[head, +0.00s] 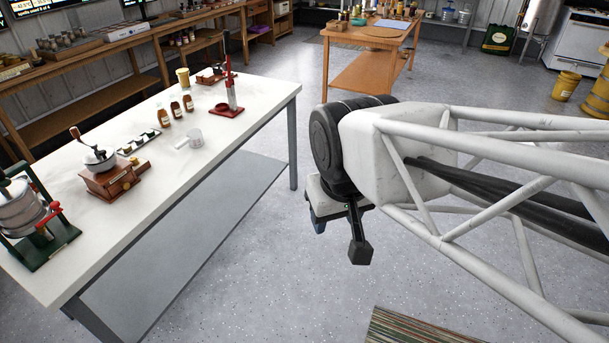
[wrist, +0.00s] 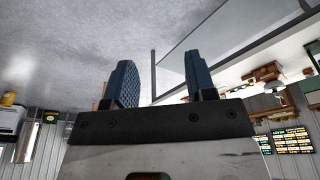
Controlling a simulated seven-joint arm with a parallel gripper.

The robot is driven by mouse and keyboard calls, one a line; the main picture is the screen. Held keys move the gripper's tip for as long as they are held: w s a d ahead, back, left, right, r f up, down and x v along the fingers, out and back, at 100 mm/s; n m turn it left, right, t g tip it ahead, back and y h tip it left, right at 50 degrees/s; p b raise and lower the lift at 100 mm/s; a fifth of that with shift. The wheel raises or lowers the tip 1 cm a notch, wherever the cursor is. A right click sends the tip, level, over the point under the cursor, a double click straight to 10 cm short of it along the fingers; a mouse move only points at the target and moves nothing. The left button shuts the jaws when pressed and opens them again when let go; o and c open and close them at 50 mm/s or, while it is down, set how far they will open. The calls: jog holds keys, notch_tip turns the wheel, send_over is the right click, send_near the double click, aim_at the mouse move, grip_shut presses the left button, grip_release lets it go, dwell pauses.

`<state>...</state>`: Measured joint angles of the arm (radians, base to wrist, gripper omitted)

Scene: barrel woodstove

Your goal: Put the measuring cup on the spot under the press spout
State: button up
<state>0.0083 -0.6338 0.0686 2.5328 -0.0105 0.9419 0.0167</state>
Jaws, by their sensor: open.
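The measuring cup (head: 195,138) is a small pale grey cup on the white table, standing near the middle with its handle pointing left. A green-based press with a metal drum and red handle (head: 35,215) stands at the table's near left end; its spout and the spot under it are too small to make out. A red-based stand with an upright lever (head: 230,100) is behind the cup. My gripper (head: 340,238) is open and empty, off the table's right side above the floor. Its two blue fingers stand apart in the wrist view (wrist: 158,82).
The white table (head: 225,155) also holds a wooden hand grinder (head: 112,178), a small tray (head: 138,140) and several brown bottles (head: 176,109). Bare tabletop lies in front of the cup. A wooden bench (head: 365,72) stands behind. The floor between table and arm is clear.

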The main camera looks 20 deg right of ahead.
aim_at(201, 133)
jog(key=o, duration=0.8)
jog(key=shift+w, duration=0.15)
jog(key=w+a+m+g+y, duration=0.1)
jog(key=w+a+m+y, duration=0.25)
jog(key=w, duration=1.15)
jog(key=w+a+m+y, duration=0.3)
jog(key=w+a, duration=0.2)
jog(key=w, duration=0.9)
jog(key=w+a+m+g+y, duration=0.1)
jog(key=w+a+m+y, duration=0.25)
jog(key=w, duration=1.15)
jog(key=w+a+f+m+t+y, duration=0.1)
jog(key=w+f+m+y, duration=0.1)
jog(key=w+f, duration=0.7)
jog(key=w+a+f+m+t+y, duration=0.1)
jog(key=w+f+m+t+y, duration=0.1)
jog(key=w+f+m, duration=0.3)
jog(key=w+a+f+m+t+y, duration=0.1)
jog(key=w+f+m+t+y, duration=0.1)
jog(key=w+f, duration=1.2)
jog(key=shift+w+a+f+m+y, duration=0.1)
jog(key=shift+w+m+y, duration=0.4)
jog(key=shift+w, duration=1.55)
jog(key=shift+w+m+y, duration=0.2)
jog(key=shift+w+m, duration=0.5)
jog(key=shift+w, duration=1.35)
jog(key=shift+a, duration=0.1)
